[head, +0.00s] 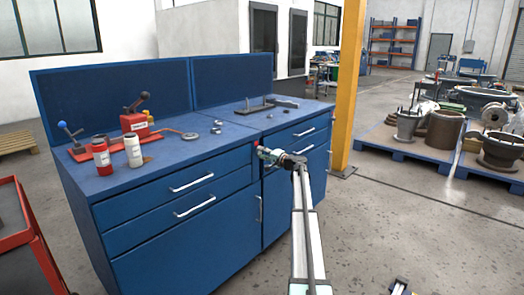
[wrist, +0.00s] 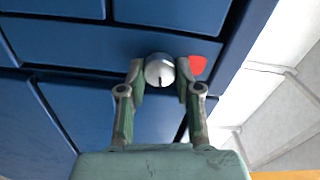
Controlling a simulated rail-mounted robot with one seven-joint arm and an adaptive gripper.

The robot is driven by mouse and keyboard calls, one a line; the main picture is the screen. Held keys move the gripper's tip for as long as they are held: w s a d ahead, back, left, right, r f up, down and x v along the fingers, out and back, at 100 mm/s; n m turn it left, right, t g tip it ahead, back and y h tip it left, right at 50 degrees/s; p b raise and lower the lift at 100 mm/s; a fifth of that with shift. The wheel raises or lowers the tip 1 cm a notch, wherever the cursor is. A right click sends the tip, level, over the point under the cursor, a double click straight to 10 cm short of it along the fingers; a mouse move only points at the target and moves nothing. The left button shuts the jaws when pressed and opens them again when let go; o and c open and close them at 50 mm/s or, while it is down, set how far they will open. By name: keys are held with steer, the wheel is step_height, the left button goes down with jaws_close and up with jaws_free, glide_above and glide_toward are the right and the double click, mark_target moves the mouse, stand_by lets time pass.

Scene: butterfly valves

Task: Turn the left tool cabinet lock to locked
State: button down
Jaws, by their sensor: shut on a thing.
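The lock (wrist: 159,69) is a round silver knob on the blue front of the left tool cabinet (head: 180,215). A short dark slot or mark shows at its lower edge in the wrist view. A red marker (wrist: 198,65) sits just right of the lock. My gripper (wrist: 160,80) is shut on the lock, one finger on each side. In the head view my gripper (head: 264,154) is at the upper right of the left cabinet's front and hides the lock. The lock's exact angle is hard to tell.
The cabinet top holds a red bottle (head: 101,156), a white bottle (head: 133,150) and a red lever-handled box (head: 134,122). Drawer handles (head: 192,183) stick out on the front. A yellow post (head: 349,90) stands behind on the right. The floor in front is mostly clear.

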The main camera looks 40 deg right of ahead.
steer(key=shift+m+p, duration=0.65)
steer(key=shift+m, duration=0.35)
steer(key=c, duration=0.8)
jaws_free()
steer(key=s, duration=0.4)
steer(key=s+d, duration=0.1)
steer(key=s, duration=0.2)
steer(key=s+d, duration=0.1)
steer(key=s, duration=0.3)
steer(key=shift+s+d, duration=0.2)
steer(key=shift+s, duration=0.15)
